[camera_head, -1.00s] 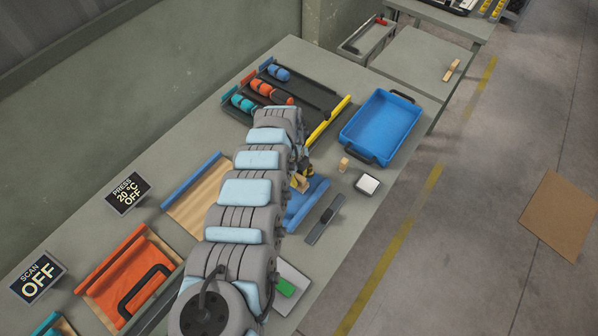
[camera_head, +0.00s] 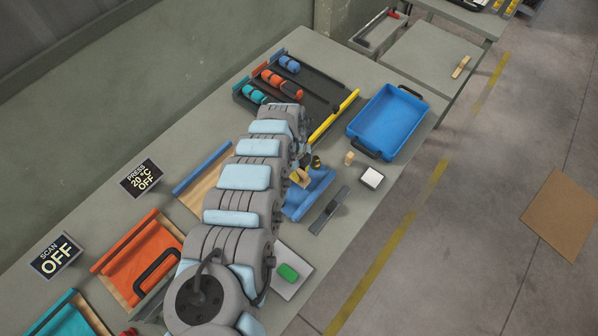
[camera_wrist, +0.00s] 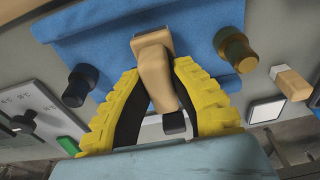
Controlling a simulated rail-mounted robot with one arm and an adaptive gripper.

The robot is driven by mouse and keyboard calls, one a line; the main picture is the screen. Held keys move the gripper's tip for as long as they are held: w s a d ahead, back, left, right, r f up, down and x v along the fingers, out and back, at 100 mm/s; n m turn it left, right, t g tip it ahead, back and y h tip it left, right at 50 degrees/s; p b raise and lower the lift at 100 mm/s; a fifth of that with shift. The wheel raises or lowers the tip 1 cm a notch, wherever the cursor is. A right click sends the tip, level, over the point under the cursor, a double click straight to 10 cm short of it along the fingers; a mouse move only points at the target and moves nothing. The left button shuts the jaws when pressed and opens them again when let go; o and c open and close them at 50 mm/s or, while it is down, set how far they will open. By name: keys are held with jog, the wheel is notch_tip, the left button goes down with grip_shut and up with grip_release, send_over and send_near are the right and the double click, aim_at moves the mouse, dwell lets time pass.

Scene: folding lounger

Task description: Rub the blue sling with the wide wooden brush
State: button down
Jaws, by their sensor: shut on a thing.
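The blue sling (camera_head: 312,196) lies on the bench, partly covered by my arm in the head view. It fills the upper part of the wrist view (camera_wrist: 110,30). My gripper (camera_wrist: 160,105) has yellow ribbed fingers shut on the handle of the wooden brush (camera_wrist: 155,72). The brush's wooden head is over the sling in the wrist view. Its bristles are hidden, so I cannot tell whether it touches the cloth. The brush (camera_head: 300,178) also shows beside my arm in the head view.
A dark knob (camera_wrist: 80,84) and a brass knob (camera_wrist: 235,48) flank the brush. A small wooden block (camera_wrist: 291,82) and a white-topped square (camera_head: 372,177) sit to the right. A blue tray (camera_head: 388,122) stands beyond. An orange sling (camera_head: 140,262) lies at left.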

jog(key=shift+r+p, duration=1.75)
jog(key=shift+r, duration=0.9)
jog(key=shift+r+p, duration=1.2)
jog(key=shift+r, duration=0.3)
